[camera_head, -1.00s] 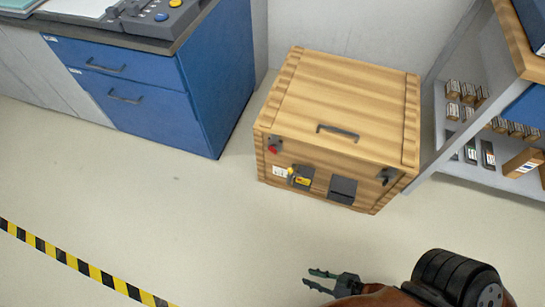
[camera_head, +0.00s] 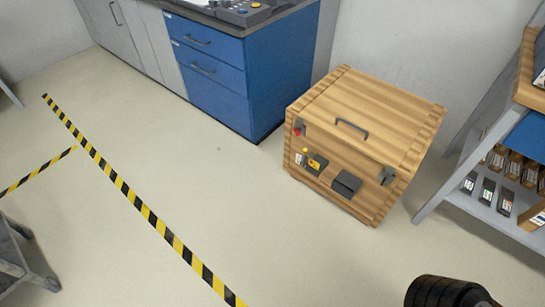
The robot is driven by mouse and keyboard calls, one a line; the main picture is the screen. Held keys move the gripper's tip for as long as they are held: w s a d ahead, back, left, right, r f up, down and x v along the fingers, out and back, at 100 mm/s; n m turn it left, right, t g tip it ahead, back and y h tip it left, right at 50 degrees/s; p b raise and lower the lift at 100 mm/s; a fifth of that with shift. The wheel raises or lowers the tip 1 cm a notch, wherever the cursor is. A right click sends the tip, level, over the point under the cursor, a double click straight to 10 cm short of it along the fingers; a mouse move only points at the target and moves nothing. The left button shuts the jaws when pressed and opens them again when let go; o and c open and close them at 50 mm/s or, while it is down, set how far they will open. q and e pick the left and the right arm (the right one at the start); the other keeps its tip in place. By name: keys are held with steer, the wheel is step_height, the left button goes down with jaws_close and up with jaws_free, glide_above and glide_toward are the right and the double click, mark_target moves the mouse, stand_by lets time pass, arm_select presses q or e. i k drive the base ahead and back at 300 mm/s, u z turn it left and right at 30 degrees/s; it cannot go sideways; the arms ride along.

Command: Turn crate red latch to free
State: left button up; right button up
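A wooden crate (camera_head: 365,120) stands on the floor right of centre, with a dark handle (camera_head: 352,129) on its lid. The red latch (camera_head: 298,127) is a small red piece on a dark fitting at the upper left of the crate's front. A yellow piece (camera_head: 314,163) and a dark box (camera_head: 346,184) are lower on the same front. A second dark latch fitting (camera_head: 386,175) is at the right of the front. Neither gripper is in view; only a dark part of my arm shows at the bottom right, well apart from the crate.
A blue drawer cabinet (camera_head: 215,72) stands behind and left of the crate. A grey shelf unit (camera_head: 465,190) with small boxes is at the right. Yellow-black tape (camera_head: 150,216) marks the floor. A grey cart (camera_head: 22,262) shows at lower left. Floor before the crate is clear.

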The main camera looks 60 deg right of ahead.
mark_target(297, 131)
steer(key=u, duration=0.5)
steer(key=i, duration=1.25)
steer(key=z, duration=1.2)
steer(key=i, duration=0.75)
steer(key=z, duration=0.85)
